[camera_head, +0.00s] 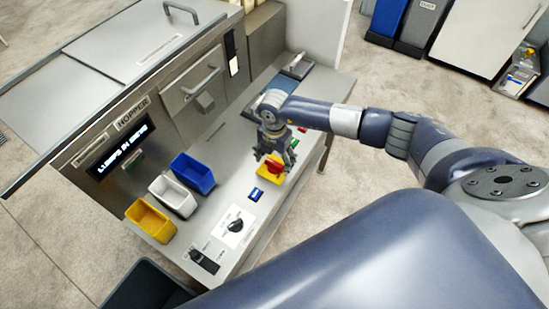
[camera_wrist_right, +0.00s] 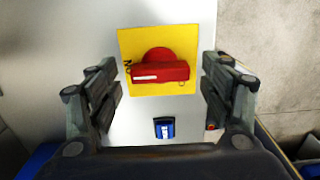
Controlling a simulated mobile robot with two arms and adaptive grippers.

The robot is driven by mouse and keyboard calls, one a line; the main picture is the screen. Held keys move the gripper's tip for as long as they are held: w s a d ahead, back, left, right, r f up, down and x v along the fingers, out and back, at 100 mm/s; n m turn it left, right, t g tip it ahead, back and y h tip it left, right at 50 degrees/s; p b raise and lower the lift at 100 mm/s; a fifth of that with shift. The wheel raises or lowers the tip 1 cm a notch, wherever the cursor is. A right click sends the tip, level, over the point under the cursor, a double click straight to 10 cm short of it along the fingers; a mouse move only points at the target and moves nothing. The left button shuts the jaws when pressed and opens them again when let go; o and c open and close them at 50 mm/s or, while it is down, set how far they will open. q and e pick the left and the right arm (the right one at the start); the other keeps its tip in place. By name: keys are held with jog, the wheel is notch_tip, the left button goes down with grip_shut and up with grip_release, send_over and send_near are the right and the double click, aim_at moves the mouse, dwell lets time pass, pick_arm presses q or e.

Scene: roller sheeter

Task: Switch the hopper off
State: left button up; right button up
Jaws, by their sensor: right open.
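The hopper (camera_head: 140,100) is a grey machine with a lit display (camera_head: 118,150) on its front. A red rotary switch (camera_head: 273,164) on a yellow plate (camera_head: 264,174) sits on the bench in front of it. In the right wrist view the red handle (camera_wrist_right: 160,72) lies nearly level across the yellow plate (camera_wrist_right: 195,40), with "ON" lettered at the left. My right gripper (camera_head: 276,153) is over the switch. In the wrist view its open fingers (camera_wrist_right: 164,88) stand on either side of the plate, with nothing between them gripped. My left gripper is not in view.
A blue piece (camera_wrist_right: 164,128) lies near the plate. Blue (camera_head: 193,173), white (camera_head: 175,195) and yellow (camera_head: 150,219) bins stand to the left on the bench. A black knob (camera_head: 236,226) on a white plate is nearer the front. A green button (camera_head: 294,143) is behind the gripper.

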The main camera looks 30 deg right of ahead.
jog(key=shift+f, duration=0.15)
jog(key=c, duration=1.1)
jog(key=shift+o, duration=0.2)
